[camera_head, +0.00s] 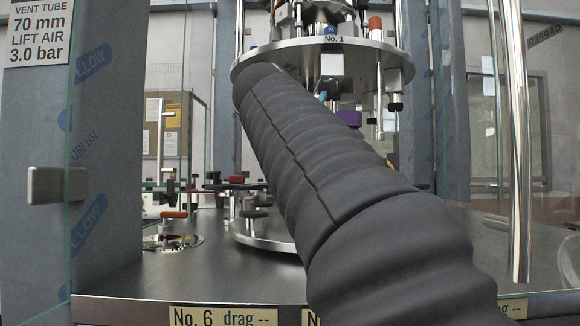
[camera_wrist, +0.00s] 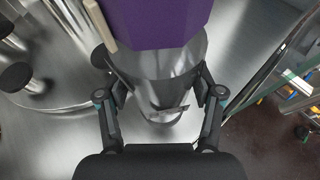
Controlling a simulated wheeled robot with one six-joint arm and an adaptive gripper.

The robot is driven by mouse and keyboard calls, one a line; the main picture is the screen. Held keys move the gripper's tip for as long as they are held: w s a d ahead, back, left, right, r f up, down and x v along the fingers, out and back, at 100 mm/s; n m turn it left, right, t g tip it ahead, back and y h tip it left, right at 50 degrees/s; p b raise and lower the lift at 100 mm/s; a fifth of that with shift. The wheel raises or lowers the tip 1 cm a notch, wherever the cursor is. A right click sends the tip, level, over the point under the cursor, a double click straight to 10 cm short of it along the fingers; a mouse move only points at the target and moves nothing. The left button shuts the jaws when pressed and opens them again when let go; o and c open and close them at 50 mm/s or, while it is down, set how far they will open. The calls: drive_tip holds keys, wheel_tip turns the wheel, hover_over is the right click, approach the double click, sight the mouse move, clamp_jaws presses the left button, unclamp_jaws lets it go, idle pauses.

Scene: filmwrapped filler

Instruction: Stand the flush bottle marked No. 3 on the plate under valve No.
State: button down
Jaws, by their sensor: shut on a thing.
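My gripper (camera_wrist: 160,92) is shut on a shiny steel cylinder (camera_wrist: 160,70), one finger on each side, in the wrist view. A purple block-like part (camera_wrist: 155,22) adjoins the cylinder at the top of that view; I cannot tell whether they are one piece. Purple also shows in the head view (camera_head: 350,117), just right of my arm and below the upper round plate. No bottle number is readable. A valve head labelled No. 1 (camera_head: 334,40) sits on the upper round plate (camera_head: 280,52). A lower round plate (camera_head: 262,241) is partly hidden by my dark-sleeved arm.
Steel rods and black-tipped fittings (camera_head: 396,106) hang at the right of the upper plate. A clear panel edge (camera_head: 68,200) and grey post (camera_head: 112,130) stand at left. A No. 6 label (camera_head: 222,317) is on the front edge. The steel deck (camera_head: 190,272) at left front is bare.

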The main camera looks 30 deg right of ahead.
drive_tip(key=shift+r+p, duration=0.15)
drive_tip(key=shift+p, duration=0.35)
drive_tip(key=w+d+f, duration=0.1)
drive_tip(key=w+d, duration=0.4)
drive_tip(key=w, duration=0.3)
drive_tip(key=w+d+f, duration=0.2)
drive_tip(key=w+d, duration=0.2)
drive_tip(key=w, duration=0.4)
drive_tip(key=shift+d, duration=0.4)
idle(1.9)
drive_tip(key=shift+f, duration=0.25)
idle(1.1)
drive_tip(key=shift+c, duration=0.4)
unclamp_jaws()
drive_tip(key=shift+f, duration=0.1)
drive_tip(key=v, duration=1.2)
